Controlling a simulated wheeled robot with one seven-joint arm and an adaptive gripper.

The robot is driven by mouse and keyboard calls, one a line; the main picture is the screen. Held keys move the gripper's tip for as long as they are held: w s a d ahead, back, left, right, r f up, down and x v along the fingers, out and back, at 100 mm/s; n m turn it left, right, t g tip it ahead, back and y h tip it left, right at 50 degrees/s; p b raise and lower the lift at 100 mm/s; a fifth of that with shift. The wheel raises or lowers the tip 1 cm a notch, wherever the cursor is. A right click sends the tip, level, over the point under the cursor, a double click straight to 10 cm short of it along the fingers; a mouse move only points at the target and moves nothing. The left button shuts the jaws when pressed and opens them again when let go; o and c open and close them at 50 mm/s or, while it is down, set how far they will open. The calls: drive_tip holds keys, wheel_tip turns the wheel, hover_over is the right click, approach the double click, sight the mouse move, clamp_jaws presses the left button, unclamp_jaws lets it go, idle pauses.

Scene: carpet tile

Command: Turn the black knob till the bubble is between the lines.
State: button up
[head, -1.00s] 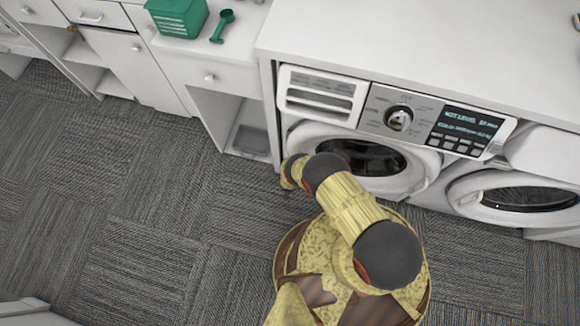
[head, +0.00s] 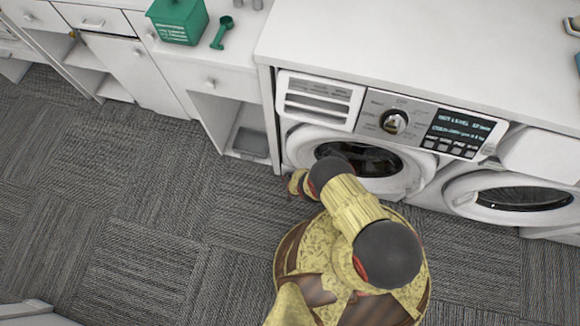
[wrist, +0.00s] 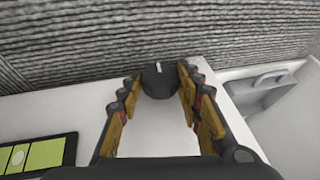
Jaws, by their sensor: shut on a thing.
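In the wrist view, a black knob (wrist: 159,81) with a white mark on its face sits between the tips of my gripper (wrist: 159,84). The yellow-padded fingers are shut on it from both sides. A bubble level (wrist: 42,154) with a green vial in a black frame shows at the lower left. Its pale bubble (wrist: 17,158) lies toward the vial's left part, near a dark line. The frame's edge cuts the level off, so I cannot tell if the bubble is between the lines. In the head view, my arm hides the knob and gripper.
A washing machine (head: 365,92) with a round door and a lit display (head: 460,132) stands under the white counter. Its display text is too blurred to read surely. A second round-door machine (head: 510,197) is at the right. Open carpet (head: 120,200) lies at the left.

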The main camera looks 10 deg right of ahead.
drive_tip(key=o, duration=1.1)
drive_tip(key=shift+o, duration=0.2)
drive_tip(key=shift+r, duration=0.1)
drive_tip(key=v, duration=1.1)
drive_tip(key=shift+r, duration=0.35)
drive_tip(key=shift+s, duration=0.2)
